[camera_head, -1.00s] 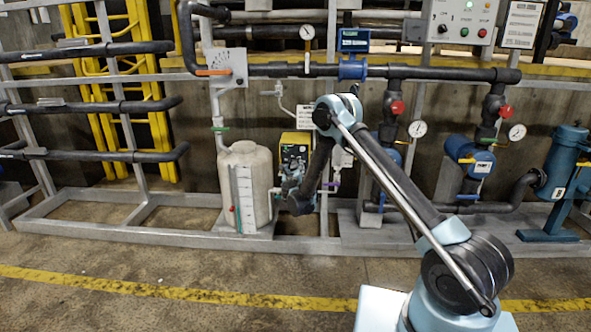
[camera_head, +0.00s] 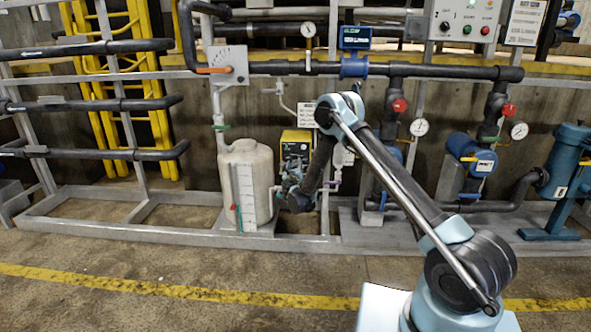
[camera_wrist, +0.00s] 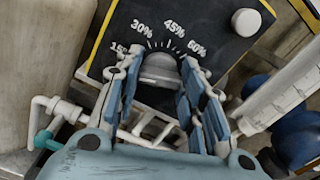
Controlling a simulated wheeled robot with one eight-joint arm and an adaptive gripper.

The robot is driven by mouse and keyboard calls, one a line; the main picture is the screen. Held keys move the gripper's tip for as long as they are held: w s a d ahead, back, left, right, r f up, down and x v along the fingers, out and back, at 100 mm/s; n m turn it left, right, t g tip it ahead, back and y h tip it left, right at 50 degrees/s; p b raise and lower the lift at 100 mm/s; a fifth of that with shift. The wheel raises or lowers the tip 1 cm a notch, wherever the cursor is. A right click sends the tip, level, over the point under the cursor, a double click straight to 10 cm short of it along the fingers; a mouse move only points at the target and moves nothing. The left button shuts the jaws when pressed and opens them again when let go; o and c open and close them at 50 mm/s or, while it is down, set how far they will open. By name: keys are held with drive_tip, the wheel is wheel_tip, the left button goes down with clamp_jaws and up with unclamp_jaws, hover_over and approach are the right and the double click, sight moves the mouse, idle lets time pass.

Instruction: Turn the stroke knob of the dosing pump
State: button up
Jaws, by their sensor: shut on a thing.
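The dosing pump (camera_head: 296,143) is a small yellow and dark box beside the white tank in the head view. In the wrist view its dark panel (camera_wrist: 203,22) carries a percent scale with 15%, 30%, 45% and 60% marks. The grey stroke knob (camera_wrist: 160,70) sits below the scale. My gripper (camera_wrist: 160,72) is shut on the knob, one finger on each side. It also shows in the head view (camera_head: 290,190), small and dark against the pump front. The knob's pointer cannot be made out.
A second, light round knob (camera_wrist: 246,22) sits at the panel's upper right. A clear graduated cylinder (camera_wrist: 285,95) and white pipes (camera_wrist: 150,125) are close to my gripper. The white tank (camera_head: 246,180) stands left of the pump. The floor in front is clear.

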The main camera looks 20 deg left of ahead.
drive_tip(key=m, duration=0.7)
drive_tip(key=shift+d, duration=0.1)
drive_tip(key=m, duration=0.6)
drive_tip(key=shift+d+m, duration=0.1)
drive_tip(key=shift+m, duration=0.2)
drive_tip(key=m, duration=0.3)
drive_tip(key=shift+d+f+m, duration=0.1)
drive_tip(key=shift+m, duration=0.2)
drive_tip(key=m, duration=0.3)
drive_tip(key=shift+m, duration=0.3)
drive_tip(key=m, duration=0.6)
drive_tip(key=shift+f, duration=0.15)
drive_tip(key=shift+w+m, duration=0.1)
drive_tip(key=shift+m, duration=0.2)
drive_tip(key=o, duration=1)
drive_tip(key=shift+f, duration=0.1)
drive_tip(key=shift+o, duration=0.2)
